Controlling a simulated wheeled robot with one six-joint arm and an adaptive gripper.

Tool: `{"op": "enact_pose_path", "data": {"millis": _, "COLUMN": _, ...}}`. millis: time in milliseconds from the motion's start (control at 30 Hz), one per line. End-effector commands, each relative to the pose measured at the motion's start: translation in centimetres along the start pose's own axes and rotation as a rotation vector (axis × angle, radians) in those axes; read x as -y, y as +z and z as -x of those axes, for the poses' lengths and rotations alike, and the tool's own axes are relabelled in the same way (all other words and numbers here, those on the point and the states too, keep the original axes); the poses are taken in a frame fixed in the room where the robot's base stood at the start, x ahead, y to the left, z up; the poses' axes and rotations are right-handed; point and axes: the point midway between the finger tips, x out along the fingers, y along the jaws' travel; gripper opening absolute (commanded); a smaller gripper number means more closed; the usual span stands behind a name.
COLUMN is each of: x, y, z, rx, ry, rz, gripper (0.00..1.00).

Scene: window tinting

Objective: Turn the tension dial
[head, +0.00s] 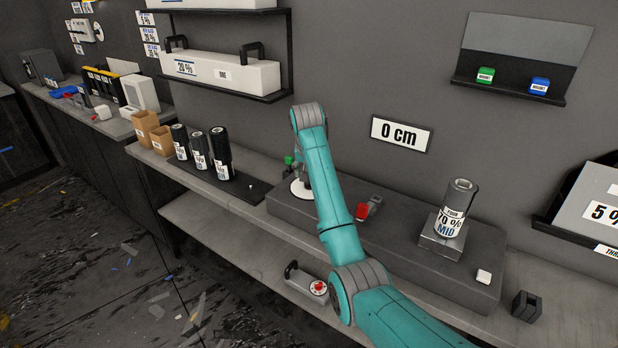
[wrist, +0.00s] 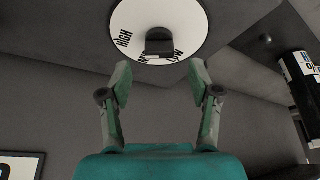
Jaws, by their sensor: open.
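The tension dial is a white disc (wrist: 190,18) with a dark knob (wrist: 159,42) in the wrist view. HIGH and LOW can be read on it; the marking between them is partly covered by the knob. In the head view the white disc (head: 300,189) sits at the left end of the dark bench block, partly hidden by my arm. My gripper (wrist: 160,73) is open and empty. Its two fingers point toward the dial, one toward each side of the knob, with the knob beyond the tips. I see no contact.
Several dark rolls (head: 199,150) stand left of the block. A red-and-grey part (head: 363,210) and a roll marked 70 % MID (head: 453,212) are to the right. A red-knobbed device (head: 318,288) lies on the lower shelf.

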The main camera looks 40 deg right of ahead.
Motion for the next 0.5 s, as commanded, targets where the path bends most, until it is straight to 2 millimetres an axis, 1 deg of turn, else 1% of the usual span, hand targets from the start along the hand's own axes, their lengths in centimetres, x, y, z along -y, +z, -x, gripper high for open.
{"op": "enact_pose_path", "data": {"millis": 33, "x": -0.1, "y": 0.1, "z": -0.9, "rx": 0.002, "ry": 0.001, "rz": 0.0, "gripper": 0.62}}
{"op": "enact_pose_path", "data": {"millis": 100, "x": -0.1, "y": 0.1, "z": -1.9, "rx": 0.002, "ry": 0.001, "rz": 0.0, "gripper": 0.62}}
{"op": "enact_pose_path", "data": {"millis": 200, "x": -0.1, "y": 0.0, "z": -2.9, "rx": 0.001, "ry": 0.001, "rz": 0.0, "gripper": 0.62}}
{"op": "enact_pose_path", "data": {"millis": 333, "x": 0.0, "y": 0.0, "z": -3.6, "rx": 0.0, "ry": 0.0, "rz": -0.001, "gripper": 0.62}}
{"op": "enact_pose_path", "data": {"millis": 500, "x": 0.0, "y": 0.0, "z": -3.9, "rx": -0.001, "ry": 0.0, "rz": -0.001, "gripper": 0.62}}
